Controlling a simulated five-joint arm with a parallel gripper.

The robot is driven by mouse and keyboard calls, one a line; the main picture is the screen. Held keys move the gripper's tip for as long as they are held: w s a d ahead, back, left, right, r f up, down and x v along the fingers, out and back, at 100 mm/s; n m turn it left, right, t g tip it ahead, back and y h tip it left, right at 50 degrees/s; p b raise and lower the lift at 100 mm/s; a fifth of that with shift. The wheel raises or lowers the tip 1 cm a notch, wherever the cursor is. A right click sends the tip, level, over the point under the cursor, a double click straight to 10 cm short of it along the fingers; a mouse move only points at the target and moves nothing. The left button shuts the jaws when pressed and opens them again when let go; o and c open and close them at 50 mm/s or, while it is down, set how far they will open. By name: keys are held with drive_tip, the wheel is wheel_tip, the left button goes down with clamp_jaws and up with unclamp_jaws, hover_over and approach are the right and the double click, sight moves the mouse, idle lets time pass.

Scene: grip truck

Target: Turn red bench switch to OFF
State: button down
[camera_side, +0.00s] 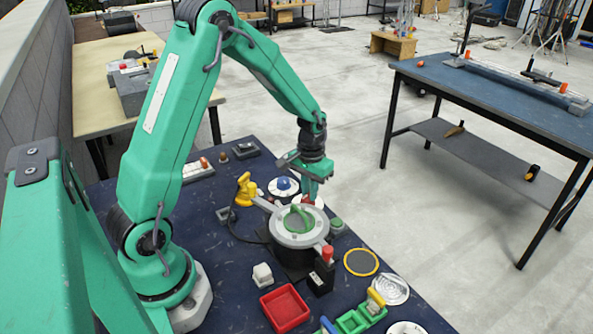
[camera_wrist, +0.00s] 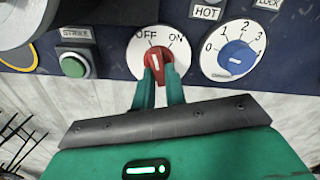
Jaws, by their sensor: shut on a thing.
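The red bench switch (camera_wrist: 154,64) sits on a white round dial (camera_wrist: 137,56) marked OFF at upper left and ON at upper right. Its white pointer line stands nearly upright, between the two marks in the wrist view. My gripper (camera_wrist: 160,78) is shut on the red knob, with one green finger at each lower side of it. In the side view my gripper (camera_side: 311,190) reaches down to the dial behind the round silver pot-like fixture, and the knob is mostly hidden there.
A blue numbered dial (camera_wrist: 236,58) is close on the right of the switch in the wrist view. A green STRIKE button (camera_wrist: 74,66) is on the left. A silver fixture with a green handle (camera_side: 299,226) stands close in front of my gripper in the side view.

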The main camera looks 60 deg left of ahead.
drive_tip(key=shift+a+r+n, duration=0.1)
drive_tip(key=shift+n, duration=1)
drive_tip(key=c, duration=1.4)
unclamp_jaws()
drive_tip(key=shift+c, duration=0.2)
drive_tip(key=shift+r, duration=3.9)
